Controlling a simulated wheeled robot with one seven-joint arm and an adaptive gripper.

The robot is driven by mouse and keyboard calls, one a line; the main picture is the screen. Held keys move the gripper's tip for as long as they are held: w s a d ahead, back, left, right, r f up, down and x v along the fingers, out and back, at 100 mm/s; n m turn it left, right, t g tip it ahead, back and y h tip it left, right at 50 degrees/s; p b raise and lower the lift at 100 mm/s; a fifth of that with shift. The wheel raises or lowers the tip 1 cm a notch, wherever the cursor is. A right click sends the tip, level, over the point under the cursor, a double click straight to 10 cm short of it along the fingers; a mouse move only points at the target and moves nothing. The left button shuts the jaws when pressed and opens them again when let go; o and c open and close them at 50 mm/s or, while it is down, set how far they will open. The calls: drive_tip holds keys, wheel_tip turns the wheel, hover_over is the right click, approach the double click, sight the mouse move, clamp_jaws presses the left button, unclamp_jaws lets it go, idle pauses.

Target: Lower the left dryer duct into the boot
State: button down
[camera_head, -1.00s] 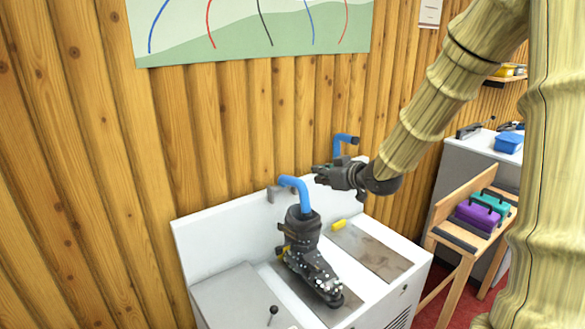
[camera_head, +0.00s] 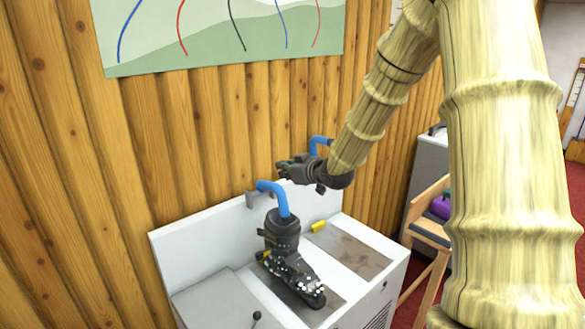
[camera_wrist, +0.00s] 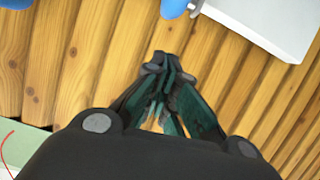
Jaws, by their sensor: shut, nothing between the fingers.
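The left dryer duct (camera_head: 278,195) is a blue bent tube. Its lower end goes down into the open top of the black boot (camera_head: 283,235), which stands upright on the white dryer bench. My gripper (camera_head: 282,168) is shut and empty, above and slightly right of the duct's bend, apart from it. In the wrist view, my gripper's fingertips (camera_wrist: 163,60) meet in front of the log wall. A blue duct piece (camera_wrist: 174,7) shows at that view's top edge. How deep the duct sits in the boot is hidden by the cuff.
A second blue duct (camera_head: 318,143) stands behind my gripper, at the right. A yellow block (camera_head: 318,226) lies on the white bench (camera_head: 190,251). The log wall (camera_head: 150,150) is close behind; a wooden rack (camera_head: 428,228) stands right.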

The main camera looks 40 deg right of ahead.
sight(282, 194)
drive_tip(key=shift+w+f+p, duration=0.3)
drive_tip(key=shift+w+f, duration=0.15)
drive_tip(key=shift+w, duration=0.2)
drive_tip(key=shift+w+f+p, duration=0.3)
drive_tip(key=shift+w+f, duration=0.15)
drive_tip(key=shift+w, duration=0.15)
drive_tip(key=shift+s+d+f+p, duration=0.15)
drive_tip(key=shift+f+p, duration=0.1)
drive_tip(key=shift+f, duration=0.5)
drive_tip(key=shift+d+f+p, duration=0.1)
drive_tip(key=shift+f+p, duration=0.1)
drive_tip(key=shift+f, duration=0.55)
